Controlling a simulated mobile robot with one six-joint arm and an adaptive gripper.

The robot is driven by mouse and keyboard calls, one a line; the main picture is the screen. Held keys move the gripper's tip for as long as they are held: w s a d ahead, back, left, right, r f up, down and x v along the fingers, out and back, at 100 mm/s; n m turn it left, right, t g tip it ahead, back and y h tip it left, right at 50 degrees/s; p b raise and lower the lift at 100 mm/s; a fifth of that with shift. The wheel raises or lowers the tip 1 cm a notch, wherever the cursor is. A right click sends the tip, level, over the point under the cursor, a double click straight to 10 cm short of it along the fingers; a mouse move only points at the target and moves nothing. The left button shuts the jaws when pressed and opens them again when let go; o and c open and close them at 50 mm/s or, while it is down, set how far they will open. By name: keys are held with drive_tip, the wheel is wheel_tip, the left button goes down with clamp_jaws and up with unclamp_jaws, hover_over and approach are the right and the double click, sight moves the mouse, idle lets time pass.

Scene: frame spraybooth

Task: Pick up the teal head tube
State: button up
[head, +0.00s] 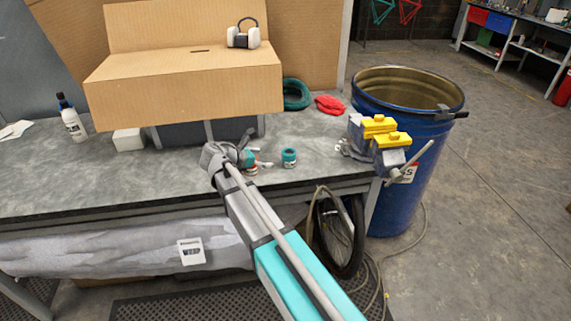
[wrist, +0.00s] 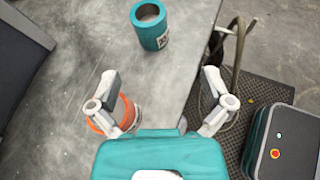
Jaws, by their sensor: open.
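The teal head tube (head: 289,157) is a short teal cylinder with a pale label, standing upright on the grey bench. In the wrist view the tube (wrist: 150,28) is near the top, with its open round end showing. My gripper (head: 250,160) is just left of the tube in the head view, low over the bench. In the wrist view its two fingers (wrist: 160,82) are spread with nothing between them, and the tube lies beyond the fingertips, apart from them.
An orange round object (wrist: 128,112) is partly hidden by my left finger. A yellow-jawed vise (head: 385,132) is at the bench's right end, beside a blue drum (head: 405,205). A cardboard box (head: 185,85) stands behind. A red cloth (head: 330,105) lies behind the tube.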

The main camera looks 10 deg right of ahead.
drive_tip(key=shift+w+a+r+n+t+h, duration=0.35)
drive_tip(key=shift+w+a+n, duration=0.15)
drive_tip(key=shift+a+n, duration=0.2)
drive_tip(key=shift+d, duration=0.1)
drive_tip(key=b, duration=0.3)
approach(289, 153)
drive_tip(key=shift+w+d+f, duration=0.15)
drive_tip(key=shift+d, duration=0.8)
drive_tip(key=shift+w+d+f, duration=0.15)
drive_tip(key=shift+w+d, duration=0.05)
drive_tip(key=shift+d, duration=0.75)
drive_tip(key=shift+b+x, duration=1.3)
drive_tip(key=shift+x, duration=1.3)
drive_tip(key=shift+s+f, duration=0.15)
drive_tip(key=c, duration=1.2)
drive_tip(key=shift+c, duration=0.2)
